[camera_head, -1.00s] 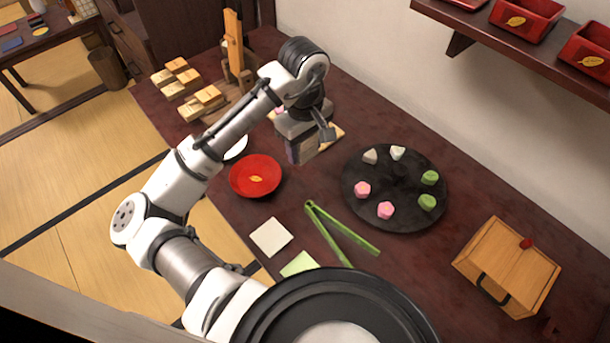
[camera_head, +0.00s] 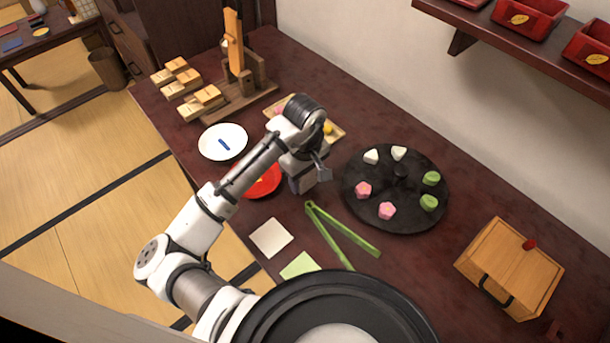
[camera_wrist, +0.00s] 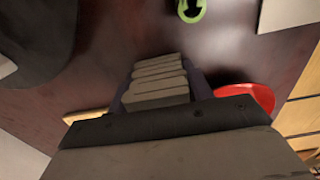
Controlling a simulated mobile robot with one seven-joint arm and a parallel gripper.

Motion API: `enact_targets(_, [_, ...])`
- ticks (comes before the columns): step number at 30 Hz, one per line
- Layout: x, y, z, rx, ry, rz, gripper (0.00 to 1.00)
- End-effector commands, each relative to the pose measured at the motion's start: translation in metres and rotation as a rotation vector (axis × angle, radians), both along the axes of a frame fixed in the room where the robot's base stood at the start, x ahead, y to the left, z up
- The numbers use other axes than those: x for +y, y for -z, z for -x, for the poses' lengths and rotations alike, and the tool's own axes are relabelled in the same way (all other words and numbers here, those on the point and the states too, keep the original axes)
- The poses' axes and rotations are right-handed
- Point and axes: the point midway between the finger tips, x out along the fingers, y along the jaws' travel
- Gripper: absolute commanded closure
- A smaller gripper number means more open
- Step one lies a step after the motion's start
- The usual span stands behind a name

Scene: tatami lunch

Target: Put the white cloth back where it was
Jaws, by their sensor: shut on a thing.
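My gripper (camera_head: 306,182) is over the table, between the red dish and the black round tray, pointing down. In the head view the held thing is hidden by my gripper. A flat white square (camera_head: 270,238) lies on the table near the front edge, beside a pale green square (camera_head: 299,266). I cannot tell whether the white square is cloth or paper.
Green tongs (camera_head: 340,232) lie right of the white square. A red dish (camera_head: 264,184) and a white plate (camera_head: 222,141) stand to the left. The black round tray (camera_head: 400,216) bears several sweets. A wooden box (camera_head: 508,268) stands at the right, a small wooden tray (camera_head: 338,135) behind my gripper.

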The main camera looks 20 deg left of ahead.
Motion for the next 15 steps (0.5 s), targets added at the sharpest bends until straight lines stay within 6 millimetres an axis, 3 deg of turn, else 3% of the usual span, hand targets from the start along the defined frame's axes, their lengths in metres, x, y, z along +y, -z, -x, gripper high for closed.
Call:
enact_targets(4, [-0.0003, 0.0038, -0.0001, 0.001, 0.000, 0.001, 0.71])
enact_targets(5, [-0.0001, 0.0038, 0.0000, 0.000, 0.000, 0.000, 0.48])
enact_targets(9, [-0.0001, 0.0029, -0.0001, 0.000, 0.000, 0.000, 0.30])
enact_targets(15, [-0.0001, 0.0028, -0.0001, 0.000, 0.000, 0.000, 0.28])
